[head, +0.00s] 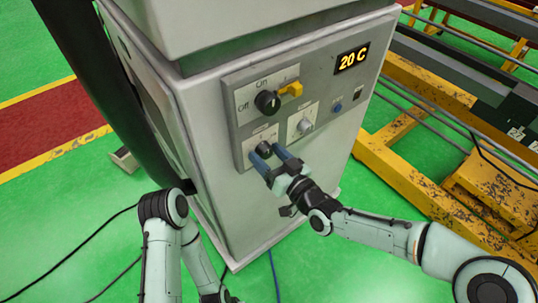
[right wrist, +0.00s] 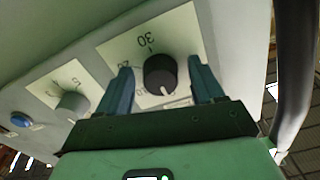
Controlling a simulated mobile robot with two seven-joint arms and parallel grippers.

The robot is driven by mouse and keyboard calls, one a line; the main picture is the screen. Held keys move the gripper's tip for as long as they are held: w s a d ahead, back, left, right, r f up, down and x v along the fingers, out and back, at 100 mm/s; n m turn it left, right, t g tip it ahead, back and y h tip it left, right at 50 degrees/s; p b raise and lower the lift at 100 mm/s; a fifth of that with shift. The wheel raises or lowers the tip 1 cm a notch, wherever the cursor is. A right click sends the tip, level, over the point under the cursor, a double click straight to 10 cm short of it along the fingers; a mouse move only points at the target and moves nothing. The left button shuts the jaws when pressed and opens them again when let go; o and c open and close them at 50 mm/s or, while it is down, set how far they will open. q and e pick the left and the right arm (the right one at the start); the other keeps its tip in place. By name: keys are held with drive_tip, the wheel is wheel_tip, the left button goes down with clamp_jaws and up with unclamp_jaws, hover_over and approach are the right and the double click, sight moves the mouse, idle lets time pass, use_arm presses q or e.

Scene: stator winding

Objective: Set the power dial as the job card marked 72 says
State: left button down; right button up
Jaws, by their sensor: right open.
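A black dial (right wrist: 160,74) with a white pointer mark sits on a pale scale plate (right wrist: 128,46), where an upside-down 30 can be read. It also shows on the grey cabinet's panel in the head view (head: 264,149). My right gripper (head: 270,157) is open, with its blue fingers on either side of this dial. In the right wrist view (right wrist: 163,85), gaps show between the dial and both fingers. The pointer points toward the gripper's palm; the number there is partly hidden. Which dial is the power dial cannot be told. No job card is seen. My left gripper is not seen.
The panel also holds a black Off/On switch (head: 267,102), a yellow lever (head: 290,89), a grey knob (head: 304,125) and a blue button (head: 337,107). A display (head: 352,59) reads 20 C. A yellow frame (head: 400,160) stands at right. Cables lie on the green floor.

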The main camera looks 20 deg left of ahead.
drive_tip(key=c, duration=1.1)
drive_tip(key=shift+o, duration=0.2)
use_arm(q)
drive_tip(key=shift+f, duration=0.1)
use_arm(e)
drive_tip(key=shift+m, duration=0.4)
drive_tip(key=shift+m+b, duration=0.45)
drive_tip(key=shift+m, duration=0.55)
drive_tip(key=m, duration=0.2)
drive_tip(key=shift+m, duration=0.4)
drive_tip(key=m+b, duration=0.1)
drive_tip(key=m, duration=0.5)
drive_tip(key=shift+s+r, duration=0.1)
drive_tip(key=m+b, duration=0.1)
drive_tip(key=m, duration=0.5)
drive_tip(key=shift+r+m, duration=0.1)
drive_tip(key=shift+m, duration=0.3)
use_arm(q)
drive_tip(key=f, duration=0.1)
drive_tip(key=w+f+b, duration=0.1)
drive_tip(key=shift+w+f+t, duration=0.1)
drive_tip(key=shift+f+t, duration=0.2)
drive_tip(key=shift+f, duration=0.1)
use_arm(e)
drive_tip(key=m, duration=0.5)
drive_tip(key=shift+r, duration=0.1)
drive_tip(key=shift+m, duration=0.3)
